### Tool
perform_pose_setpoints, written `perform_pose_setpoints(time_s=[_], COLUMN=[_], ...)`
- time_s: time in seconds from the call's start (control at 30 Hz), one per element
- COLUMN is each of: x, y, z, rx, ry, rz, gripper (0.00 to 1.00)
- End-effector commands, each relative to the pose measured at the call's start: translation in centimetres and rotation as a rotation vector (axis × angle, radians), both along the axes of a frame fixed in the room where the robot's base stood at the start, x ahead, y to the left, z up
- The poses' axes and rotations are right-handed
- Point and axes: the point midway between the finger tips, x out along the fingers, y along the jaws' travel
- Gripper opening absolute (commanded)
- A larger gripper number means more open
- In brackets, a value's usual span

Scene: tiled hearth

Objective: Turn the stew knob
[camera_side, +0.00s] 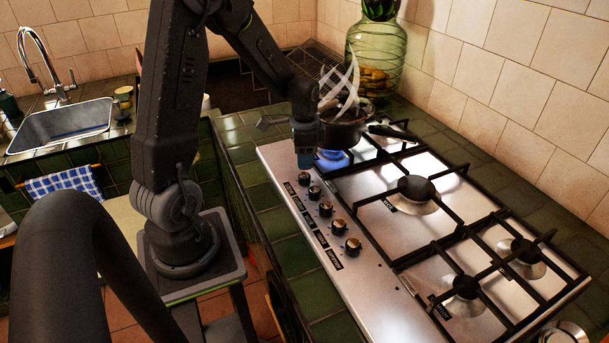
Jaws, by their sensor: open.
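A row of several dark knobs with pale, brassy tops runs along the left side of the steel stove. They include the farthest knob (304,179), a middle knob (326,208) and the nearest knob (353,246). A small dark label stands beside each, too small to read, so I cannot tell which is the stew knob. My gripper (304,157) points down just above and behind the farthest knob, open, and appears apart from it. A dark pot (343,134) sits on the far left burner, with a blue flame (331,155) under it and white steam above; my gripper partly overlaps its left side.
Black pan grates (452,198) cover the stove right of the knobs. A green glass jar (375,62) stands behind the pot near the tiled wall. Green tiled counter (292,252) left of the stove is clear.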

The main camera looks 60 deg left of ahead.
Motion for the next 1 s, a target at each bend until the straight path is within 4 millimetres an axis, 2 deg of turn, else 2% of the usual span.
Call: perform_pose_setpoints(time_s=[0.1,0.3,0.5,0.77,1.0], x=[-0.1,-0.1,0.0,0.0,0.0], y=[-0.1,-0.1,-0.1,0.0,0.0], z=[-2.5,-5.3,-6.4,-6.4,-6.4], rx=[-0.004,-0.002,-0.001,0.000,0.000], ry=[0.006,0.003,0.000,0.000,0.000], rz=[0.000,0.000,0.000,0.000,0.000], gripper=[0.46,0.46,0.46,0.46,0.23])
